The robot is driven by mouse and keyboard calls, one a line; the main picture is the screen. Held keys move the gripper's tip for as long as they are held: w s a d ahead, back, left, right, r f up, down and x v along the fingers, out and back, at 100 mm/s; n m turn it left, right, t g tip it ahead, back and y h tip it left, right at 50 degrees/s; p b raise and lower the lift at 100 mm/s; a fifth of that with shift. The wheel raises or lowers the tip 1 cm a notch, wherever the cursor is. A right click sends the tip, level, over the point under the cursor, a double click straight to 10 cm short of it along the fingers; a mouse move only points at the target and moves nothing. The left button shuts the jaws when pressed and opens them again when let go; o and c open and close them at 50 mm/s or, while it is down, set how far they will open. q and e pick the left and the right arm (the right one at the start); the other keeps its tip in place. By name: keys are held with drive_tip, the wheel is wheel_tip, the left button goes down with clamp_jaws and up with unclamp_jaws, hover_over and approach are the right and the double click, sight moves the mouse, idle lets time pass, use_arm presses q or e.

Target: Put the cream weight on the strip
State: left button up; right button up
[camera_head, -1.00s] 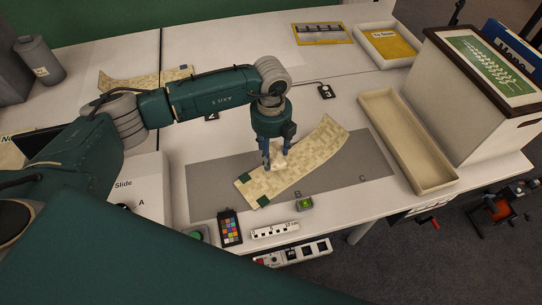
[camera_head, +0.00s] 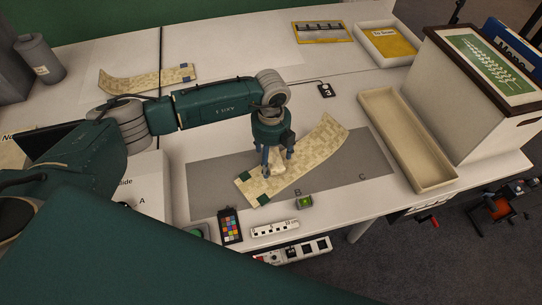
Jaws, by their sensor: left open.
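A cream patterned strip (camera_head: 318,149) lies at a slant on the grey mat (camera_head: 210,190), with dark green squares at its lower left end. The cream weight (camera_head: 277,168) sits at the strip's left middle part, under my left gripper (camera_head: 277,160). The left gripper points down with its fingers open, one on each side of the weight. The fingers and palm hide part of the weight, and I cannot tell whether they touch it. My right gripper is not in view.
A long cream tray (camera_head: 446,183) and a large white box (camera_head: 455,100) stand at the right. A colour chart (camera_head: 230,226), a scale bar (camera_head: 275,229) and a small green-lit device (camera_head: 304,202) lie along the front edge. Another strip (camera_head: 120,84) lies at the back left.

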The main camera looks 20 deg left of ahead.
sight(271, 159)
use_arm(q)
drive_tip(key=shift+r, duration=0.65)
wheel_tip(271, 159, up, 11)
drive_tip(key=b, duration=0.1)
drive_tip(key=shift+b, duration=0.35)
